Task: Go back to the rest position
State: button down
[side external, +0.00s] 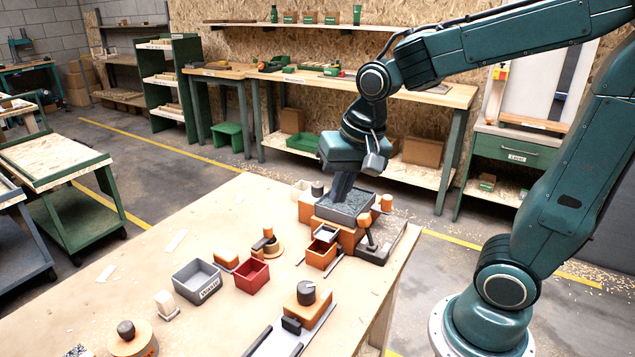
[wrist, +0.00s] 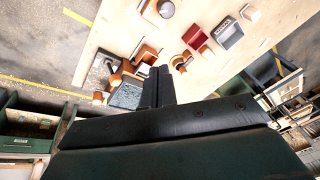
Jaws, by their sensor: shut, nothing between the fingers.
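My gripper (side external: 340,194) points down over the far right part of the wooden table (side external: 230,225), just above or in front of a dark grey speckled tray (side external: 352,208). I cannot tell the exact gap between them. In the wrist view my gripper (wrist: 158,74) shows its two dark fingers pressed together with nothing between them. The speckled tray (wrist: 126,96) lies just left of the fingers there. No rest position is marked in either view.
Orange blocks and posts surround the speckled tray. A red box (side external: 252,272), a grey labelled bin (side external: 197,280) and an orange fixture with a dark knob (side external: 307,305) stand nearer. The table's left part is mostly clear. A workbench (side external: 430,90) stands behind.

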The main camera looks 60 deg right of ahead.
jog(key=s+a+r+n+t, duration=0.1)
jog(key=s+r+n+t, duration=0.1)
jog(key=s+n, duration=0.5)
jog(key=shift+s+a+r+n, duration=0.15)
jog(key=shift+s+r+n, duration=0.25)
jog(key=shift+s+r, duration=1)
jog(key=c, duration=2.1)
grip_release()
jog(key=shift+s+f, duration=0.4)
jog(key=shift+f, duration=0.1)
